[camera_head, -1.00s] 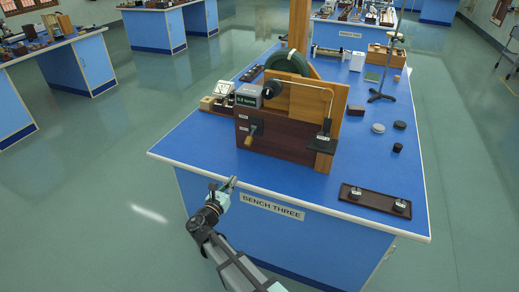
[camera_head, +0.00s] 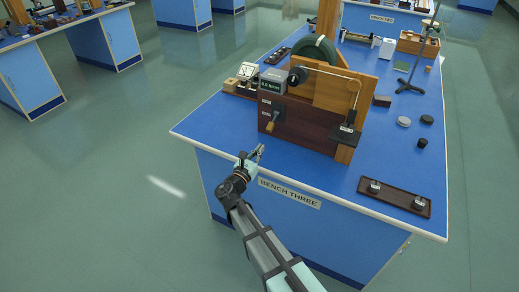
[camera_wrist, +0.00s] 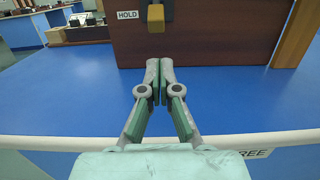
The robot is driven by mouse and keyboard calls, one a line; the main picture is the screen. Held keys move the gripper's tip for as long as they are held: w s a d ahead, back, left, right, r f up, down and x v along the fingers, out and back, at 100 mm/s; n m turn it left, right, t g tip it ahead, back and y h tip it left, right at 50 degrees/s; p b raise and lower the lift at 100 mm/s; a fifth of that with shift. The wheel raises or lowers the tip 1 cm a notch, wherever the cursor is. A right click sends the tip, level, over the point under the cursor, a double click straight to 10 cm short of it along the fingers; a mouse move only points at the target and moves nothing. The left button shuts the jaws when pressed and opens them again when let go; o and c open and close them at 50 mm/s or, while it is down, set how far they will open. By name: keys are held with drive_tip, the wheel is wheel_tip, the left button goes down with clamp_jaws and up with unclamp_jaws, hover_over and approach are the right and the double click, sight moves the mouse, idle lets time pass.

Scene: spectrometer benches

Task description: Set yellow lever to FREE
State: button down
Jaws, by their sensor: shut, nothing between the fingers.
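The yellow lever (camera_head: 271,127) sits low on the left of the dark wooden front panel of the apparatus (camera_head: 302,128), angled down. It also shows at the top of the wrist view (camera_wrist: 155,22), hanging from a dark mount, its upper part cut off. A HOLD label (camera_wrist: 128,15) is just left of it. I see no readable FREE label. My gripper (camera_head: 259,150) is over the front edge of the bench, short of the panel. In the wrist view its fingers (camera_wrist: 160,65) are shut together, empty, pointing at the panel below the lever, not touching it.
The blue bench top (camera_head: 215,128) is clear between the edge and the panel. A dark tray (camera_head: 393,196) with two small pieces lies at the right. A display box (camera_head: 272,83) sits on the panel's upper left. A hanging weight (camera_head: 345,134) is at its right.

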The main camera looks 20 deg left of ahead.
sight(273, 121)
drive_tip(key=w, duration=0.2)
drive_tip(key=w+p, duration=0.1)
drive_tip(key=w, duration=0.2)
drive_tip(key=w+p, duration=0.1)
drive_tip(key=w, duration=0.1)
drive_tip(key=shift+w+d+r, duration=0.25)
drive_tip(key=shift+w+r, duration=0.05)
drive_tip(key=shift+r, duration=0.1)
drive_tip(key=shift+d+r, duration=0.1)
